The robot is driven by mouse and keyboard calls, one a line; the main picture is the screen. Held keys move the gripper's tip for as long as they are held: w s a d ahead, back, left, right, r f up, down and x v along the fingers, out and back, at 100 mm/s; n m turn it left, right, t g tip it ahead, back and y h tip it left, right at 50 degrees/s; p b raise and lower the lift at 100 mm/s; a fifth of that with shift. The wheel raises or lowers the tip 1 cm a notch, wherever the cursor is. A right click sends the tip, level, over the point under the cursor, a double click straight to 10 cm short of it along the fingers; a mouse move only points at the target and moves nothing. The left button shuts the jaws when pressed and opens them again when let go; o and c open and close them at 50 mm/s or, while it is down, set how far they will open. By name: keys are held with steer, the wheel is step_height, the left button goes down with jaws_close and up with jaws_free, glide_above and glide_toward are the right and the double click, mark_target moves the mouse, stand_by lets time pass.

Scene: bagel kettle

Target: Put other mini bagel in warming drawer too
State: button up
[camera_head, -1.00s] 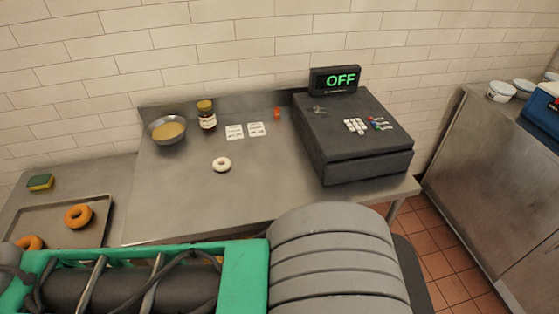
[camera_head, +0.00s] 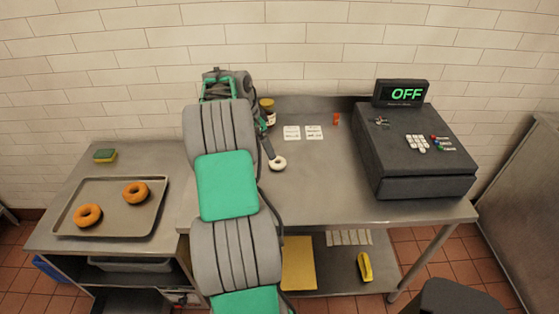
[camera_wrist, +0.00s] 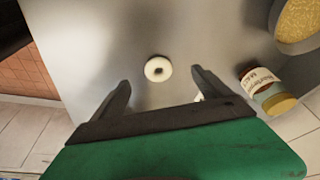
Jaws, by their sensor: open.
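A small pale ring, seemingly the mini bagel (camera_head: 278,163), lies flat on the steel counter (camera_head: 330,190). It also shows in the wrist view (camera_wrist: 158,69), centred just beyond my fingertips. My gripper (camera_wrist: 160,88) is open and empty, its two fingers spread to either side below the ring, not touching it. In the head view one dark finger of my gripper (camera_head: 267,148) shows close to the ring; my arm hides the rest. A dark box (camera_head: 415,150) with a closed drawer-like front and a lit OFF display stands right; I cannot tell whether it is the warming drawer.
A labelled jar (camera_wrist: 265,90) and a metal bowl (camera_wrist: 298,22) stand right of my gripper in the wrist view. Two white cards (camera_head: 302,132) and a small orange item (camera_head: 336,119) lie behind the ring. A tray (camera_head: 125,216) with two large brown rings is left.

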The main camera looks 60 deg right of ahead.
mark_target(272, 164)
steer(key=shift+s+d+f+m, duration=0.4)
steer(key=shift+s+d+f, duration=0.15)
steer(key=shift+s+d, duration=0.2)
steer(key=p+x, duration=0.2)
steer(key=x, duration=0.5)
steer(key=shift+s+f+p, duration=0.15)
steer(key=shift+f+p, duration=0.1)
steer(key=shift+p, duration=0.1)
steer(key=c, duration=1.6)
steer(key=shift+o, duration=0.2)
steer(key=shift+r, duration=0.2)
